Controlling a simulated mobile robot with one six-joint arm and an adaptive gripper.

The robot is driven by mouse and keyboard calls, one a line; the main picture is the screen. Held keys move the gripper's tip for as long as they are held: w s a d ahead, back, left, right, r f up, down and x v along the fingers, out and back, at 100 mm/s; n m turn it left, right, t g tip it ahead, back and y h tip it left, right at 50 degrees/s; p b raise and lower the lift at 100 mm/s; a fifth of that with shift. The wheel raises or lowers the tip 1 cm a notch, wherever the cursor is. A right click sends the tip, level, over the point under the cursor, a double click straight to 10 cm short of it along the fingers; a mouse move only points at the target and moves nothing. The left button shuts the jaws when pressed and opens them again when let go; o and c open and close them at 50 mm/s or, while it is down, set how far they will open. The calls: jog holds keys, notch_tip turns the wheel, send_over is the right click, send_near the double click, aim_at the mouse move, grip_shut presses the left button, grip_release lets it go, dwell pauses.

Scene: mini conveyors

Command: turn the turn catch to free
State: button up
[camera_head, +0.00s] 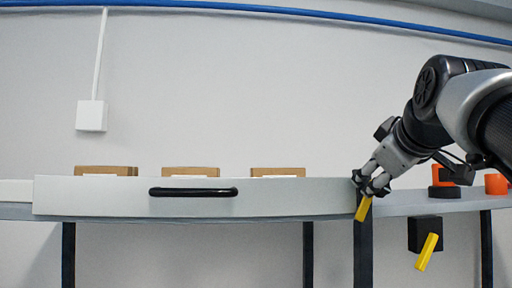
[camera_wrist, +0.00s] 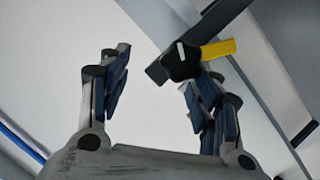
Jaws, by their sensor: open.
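The turn catch shows in the head view as a yellow lever (camera_head: 363,208) at the right end of the white front panel, tilted a little from vertical. Its hub is mostly hidden behind my gripper (camera_head: 369,184). In the wrist view the catch has a black hub (camera_wrist: 180,62) and a yellow lever (camera_wrist: 218,49) pointing right. My gripper (camera_wrist: 152,78) is open, with nothing between its fingers. In the wrist view its right finger lies close to the hub, and I cannot tell whether they touch. The left finger is well apart from the hub.
The white panel (camera_head: 110,197) has a black handle (camera_head: 193,192); several brown boxes (camera_head: 190,172) stand behind it. At right, a black box (camera_head: 424,232) carries another yellow lever (camera_head: 428,252). Orange-topped items (camera_head: 495,184) stand on the surface above.

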jog(key=r, duration=0.4)
jog(key=shift+d+r, duration=0.4)
jog(key=shift+a+r, duration=0.25)
jog(key=shift+r, duration=0.75)
jog(key=shift+s, duration=0.1)
